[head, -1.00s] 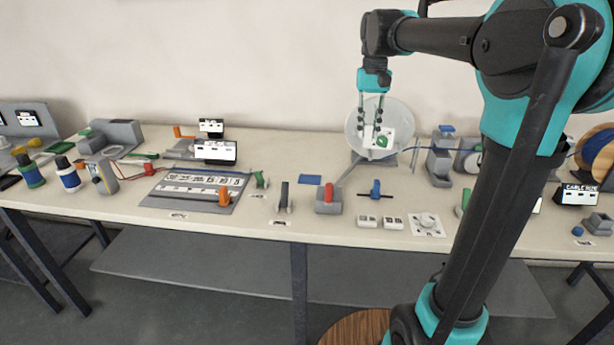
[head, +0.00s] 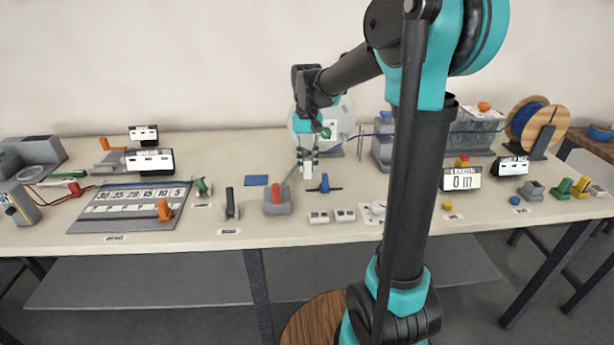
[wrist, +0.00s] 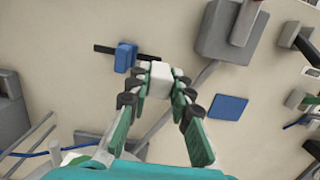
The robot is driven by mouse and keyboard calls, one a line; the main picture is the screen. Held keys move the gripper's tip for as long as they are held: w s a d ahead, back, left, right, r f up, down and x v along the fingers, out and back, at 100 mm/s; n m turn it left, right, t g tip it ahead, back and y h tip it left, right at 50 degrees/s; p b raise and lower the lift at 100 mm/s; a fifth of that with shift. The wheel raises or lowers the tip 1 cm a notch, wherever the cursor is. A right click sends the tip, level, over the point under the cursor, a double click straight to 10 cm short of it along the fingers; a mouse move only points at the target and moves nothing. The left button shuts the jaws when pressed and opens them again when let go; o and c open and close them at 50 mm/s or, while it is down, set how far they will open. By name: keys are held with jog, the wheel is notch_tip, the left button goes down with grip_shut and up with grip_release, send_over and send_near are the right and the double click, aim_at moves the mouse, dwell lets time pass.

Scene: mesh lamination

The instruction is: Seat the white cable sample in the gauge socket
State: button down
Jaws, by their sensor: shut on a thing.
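My gripper (head: 308,163) is shut on a small white block, which I take for the white cable sample (head: 307,173). In the wrist view the white block (wrist: 160,80) sits between the fingertips (wrist: 160,88). It is held over the table behind a blue clamp-like part on a dark bar (head: 324,184); whether it touches anything below is unclear. A grey block with a red top (head: 277,201) stands to the front left of the gripper. I cannot tell which part is the gauge socket.
A flat blue pad (head: 256,180) lies left of the gripper. A pale disc (head: 340,115) stands behind the gripper. A grey block (head: 382,150) stands to the right. A grey scale board (head: 130,207) lies at the left.

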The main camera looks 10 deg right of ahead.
aim_at(308, 178)
jog(key=shift+f, duration=2.5)
jog(key=shift+f, duration=0.1)
jog(key=c, duration=1.4)
grip_release()
jog(key=shift+o, duration=0.2)
